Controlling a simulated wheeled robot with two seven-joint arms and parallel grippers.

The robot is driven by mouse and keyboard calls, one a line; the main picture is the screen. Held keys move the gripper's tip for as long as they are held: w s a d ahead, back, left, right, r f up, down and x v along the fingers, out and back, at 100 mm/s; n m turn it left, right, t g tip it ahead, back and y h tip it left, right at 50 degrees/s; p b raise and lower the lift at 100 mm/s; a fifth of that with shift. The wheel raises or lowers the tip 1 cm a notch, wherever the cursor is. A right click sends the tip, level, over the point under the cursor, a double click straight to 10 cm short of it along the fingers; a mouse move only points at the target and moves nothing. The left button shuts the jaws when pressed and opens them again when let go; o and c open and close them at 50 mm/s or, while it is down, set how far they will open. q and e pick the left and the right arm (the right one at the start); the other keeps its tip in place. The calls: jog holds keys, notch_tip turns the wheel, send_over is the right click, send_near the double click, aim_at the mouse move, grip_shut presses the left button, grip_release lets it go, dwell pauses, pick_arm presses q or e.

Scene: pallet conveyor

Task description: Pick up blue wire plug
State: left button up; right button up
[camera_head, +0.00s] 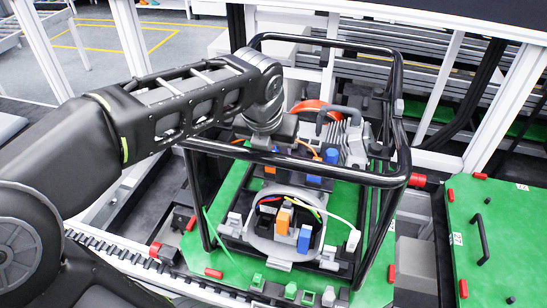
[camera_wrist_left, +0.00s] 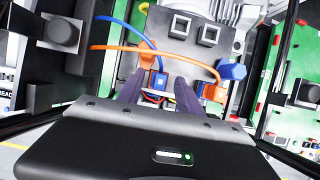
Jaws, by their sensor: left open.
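In the left wrist view a blue plug (camera_wrist_left: 158,80) sits upright among the fixture's sockets, with a blue wire (camera_wrist_left: 132,26) curving away to the upper left. My left gripper (camera_wrist_left: 160,77) is open, and its two dark fingers point at the plug from either side. The plug shows between the fingertips, and I cannot tell whether they touch it. In the head view my left arm reaches into the black frame from the left, and its fingertips are hidden. My right gripper is not in view.
An orange wire (camera_wrist_left: 150,49) arcs across near the fingers, and another blue connector (camera_wrist_left: 232,70) stands to the right. The black tube frame (camera_head: 278,158) surrounds the green pallet (camera_head: 235,195).

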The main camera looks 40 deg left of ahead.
pick_arm(q)
jog(key=shift+c, duration=0.4)
grip_shut()
